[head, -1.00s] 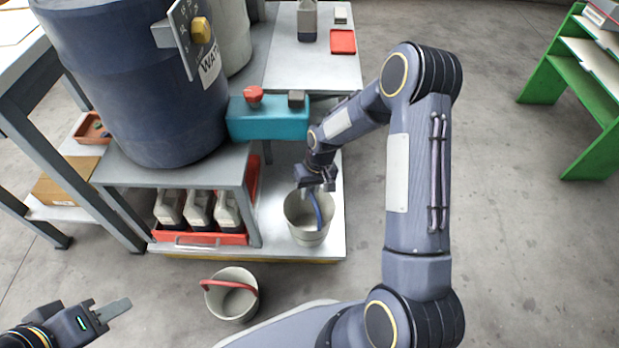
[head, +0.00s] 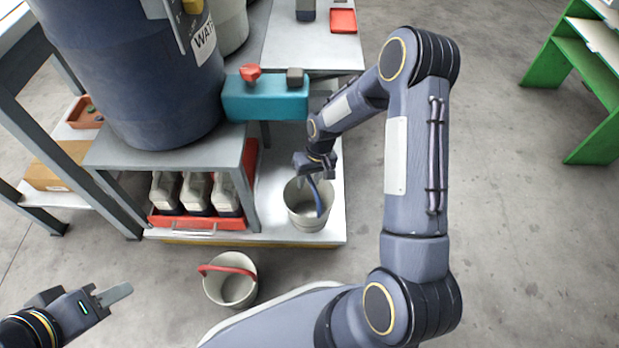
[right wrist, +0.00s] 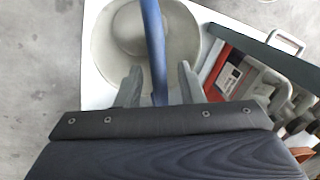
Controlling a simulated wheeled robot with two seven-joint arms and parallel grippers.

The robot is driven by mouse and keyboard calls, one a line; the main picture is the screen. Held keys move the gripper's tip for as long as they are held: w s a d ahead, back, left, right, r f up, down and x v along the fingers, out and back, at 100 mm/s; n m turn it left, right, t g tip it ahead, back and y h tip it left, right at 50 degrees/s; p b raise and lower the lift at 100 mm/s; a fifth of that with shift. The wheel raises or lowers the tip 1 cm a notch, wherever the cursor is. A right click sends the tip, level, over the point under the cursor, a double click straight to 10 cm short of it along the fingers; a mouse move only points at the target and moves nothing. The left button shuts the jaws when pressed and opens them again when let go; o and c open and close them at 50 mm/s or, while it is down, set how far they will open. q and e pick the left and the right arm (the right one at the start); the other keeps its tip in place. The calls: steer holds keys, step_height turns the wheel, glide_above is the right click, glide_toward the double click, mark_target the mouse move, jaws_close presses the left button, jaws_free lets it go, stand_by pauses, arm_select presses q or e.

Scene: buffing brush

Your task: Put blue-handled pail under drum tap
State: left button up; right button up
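The blue-handled pail (head: 308,222) is pale grey and stands upright on the low white shelf. Its blue handle (right wrist: 154,50) rises between the fingers of my right gripper (right wrist: 158,88), with gaps on both sides. In the head view my right gripper (head: 318,172) is just above the pail's rim. The big blue drum (head: 150,85) stands on a grey stand at the left. A teal block with a red knob (head: 265,97) sits at its front right; the tap's outlet is not clearly seen.
A red-handled pail (head: 232,285) stands on the floor in front. Several grey bottles (head: 197,192) sit in a red tray (head: 205,223) under the drum stand. A green rack (head: 590,130) is at the far right. The floor at right is clear.

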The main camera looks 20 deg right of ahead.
steer(key=shift+r+p, duration=0.35)
steer(key=shift+r, duration=0.2)
steer(key=s+d+r+t+p, duration=0.1)
steer(key=s+r+p, duration=0.15)
steer(key=r, duration=0.85)
steer(key=s+d+r+t+p, duration=0.1)
steer(key=s+r+p, duration=0.15)
steer(key=r, duration=0.85)
steer(key=s+a+r+t, duration=0.1)
steer(key=s+r, duration=0.3)
steer(key=s, duration=0.5)
steer(key=s+a+r+m+t+y+b, duration=0.1)
steer(key=s+r, duration=0.4)
steer(key=s, duration=0.5)
steer(key=a+t, duration=0.1)
steer(key=a, duration=0.1)
steer(key=shift+a+y, duration=0.3)
steer(key=shift+s, duration=0.1)
